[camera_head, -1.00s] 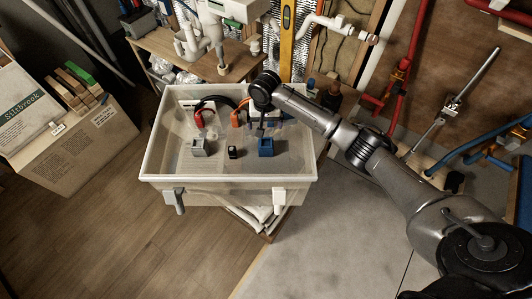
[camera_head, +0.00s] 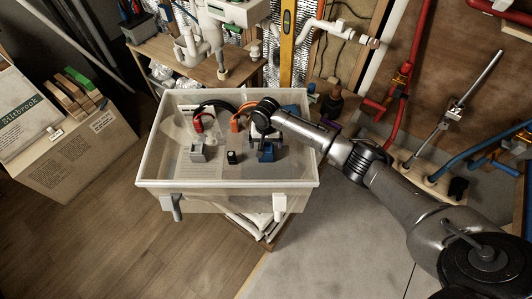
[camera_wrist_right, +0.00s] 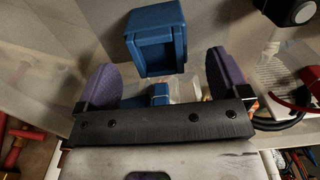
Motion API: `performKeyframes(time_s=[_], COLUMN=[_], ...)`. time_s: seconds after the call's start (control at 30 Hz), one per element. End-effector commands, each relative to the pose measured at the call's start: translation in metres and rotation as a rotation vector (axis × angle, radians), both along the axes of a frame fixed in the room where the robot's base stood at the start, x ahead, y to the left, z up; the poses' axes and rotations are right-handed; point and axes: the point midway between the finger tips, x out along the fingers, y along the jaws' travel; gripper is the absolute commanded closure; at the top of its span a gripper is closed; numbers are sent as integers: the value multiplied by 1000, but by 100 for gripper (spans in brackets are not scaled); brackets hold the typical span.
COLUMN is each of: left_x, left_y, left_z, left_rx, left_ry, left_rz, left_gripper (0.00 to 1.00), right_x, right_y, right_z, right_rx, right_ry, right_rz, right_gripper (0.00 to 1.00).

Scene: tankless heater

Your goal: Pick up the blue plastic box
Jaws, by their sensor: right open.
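The small blue plastic box (camera_head: 267,154) stands on the floor of a clear plastic tub, towards its right side. In the right wrist view the blue box (camera_wrist_right: 156,38) shows whole, with an open or recessed face towards the camera. My right gripper (camera_head: 265,138) is over the tub, just behind and above the box, and partly hides it. In the wrist view its two purple fingers (camera_wrist_right: 163,82) are wide apart, with the box ahead of the gap between them and no visible grip. My left gripper is not in view.
The tub (camera_head: 225,192) has raised walls around the box. A grey box (camera_head: 198,153) and a small black cube (camera_head: 233,158) stand left of the blue one. Red-handled (camera_head: 197,123) and orange-handled (camera_head: 235,123) tools lie behind. A cardboard box (camera_head: 75,160) stands at left.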

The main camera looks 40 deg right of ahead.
Motion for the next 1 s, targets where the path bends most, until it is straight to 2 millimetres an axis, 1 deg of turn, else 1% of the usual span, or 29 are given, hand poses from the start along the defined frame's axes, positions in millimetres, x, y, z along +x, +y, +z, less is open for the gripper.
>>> performKeyframes(time_s=[0.03,0.2,0.27,0.37,0.53,0.57,1.0], left_x=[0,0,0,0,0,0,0], left_y=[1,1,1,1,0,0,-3], left_z=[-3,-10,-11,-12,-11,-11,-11], left_rx=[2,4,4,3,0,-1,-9], left_ry=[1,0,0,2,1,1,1], left_rz=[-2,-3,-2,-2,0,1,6], left_gripper=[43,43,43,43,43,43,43], right_x=[-2,-5,-5,-5,-5,-5,-5], right_y=[1,3,3,3,3,3,3], right_z=[-8,-31,-37,-40,-40,-40,-40], right_rx=[0,-1,-1,-1,-1,-1,0], right_ry=[3,2,1,1,-1,1,0], right_rz=[0,-1,-1,0,0,0,0], right_gripper=[6,6,6,6,6,8,50])
